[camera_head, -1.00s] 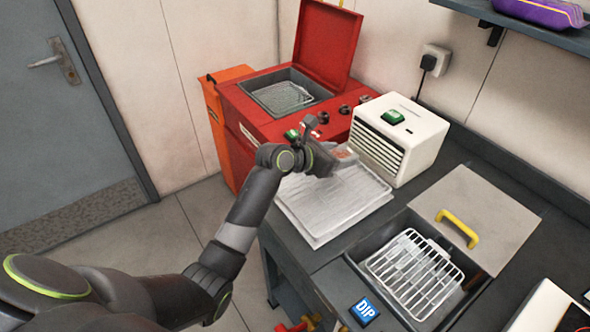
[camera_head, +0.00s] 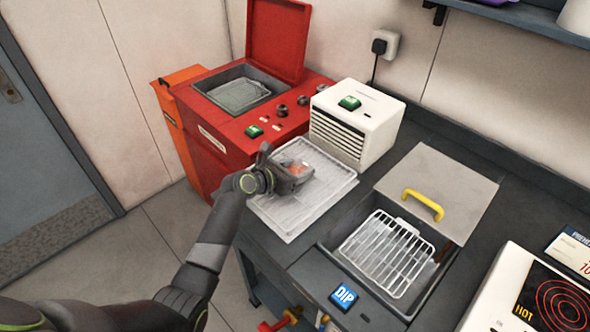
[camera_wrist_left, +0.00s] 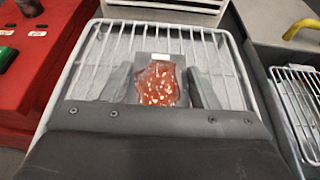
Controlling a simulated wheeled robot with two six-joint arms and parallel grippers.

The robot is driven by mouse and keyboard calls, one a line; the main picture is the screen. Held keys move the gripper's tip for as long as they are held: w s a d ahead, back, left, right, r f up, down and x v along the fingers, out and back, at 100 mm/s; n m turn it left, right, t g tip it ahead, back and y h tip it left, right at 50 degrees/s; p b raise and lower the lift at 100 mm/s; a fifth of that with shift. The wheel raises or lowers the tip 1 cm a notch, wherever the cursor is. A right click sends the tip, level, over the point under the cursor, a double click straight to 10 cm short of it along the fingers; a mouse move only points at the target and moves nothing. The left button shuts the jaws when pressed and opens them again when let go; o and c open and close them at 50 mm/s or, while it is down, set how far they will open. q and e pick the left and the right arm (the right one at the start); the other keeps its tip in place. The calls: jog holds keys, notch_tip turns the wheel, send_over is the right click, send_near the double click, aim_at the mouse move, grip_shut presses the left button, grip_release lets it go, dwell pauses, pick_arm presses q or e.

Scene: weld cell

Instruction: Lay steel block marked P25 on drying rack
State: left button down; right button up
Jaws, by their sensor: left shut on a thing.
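My left gripper (camera_head: 292,178) is over the rack's back half, shut on a grey steel block (camera_wrist_left: 147,60) with a reddish, speckled patch on top. The block also shows in the head view (camera_head: 299,169). Its small white label is too small to read. I cannot tell whether the block touches the wires. My right gripper is not in view.
A white vented box (camera_head: 355,120) with a green switch stands just behind the rack. The red machine (camera_head: 215,145) is at the left, lid up. At the right are the dip tank's wire basket (camera_head: 385,255), its yellow-handled lid (camera_head: 437,190) and a hot plate (camera_head: 535,300).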

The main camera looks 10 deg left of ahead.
pick_arm(q)
jog(key=shift+r, duration=0.1)
jog(key=c, duration=0.5)
grip_release()
jog(key=v, duration=1.2)
jog(key=shift+s, duration=0.1)
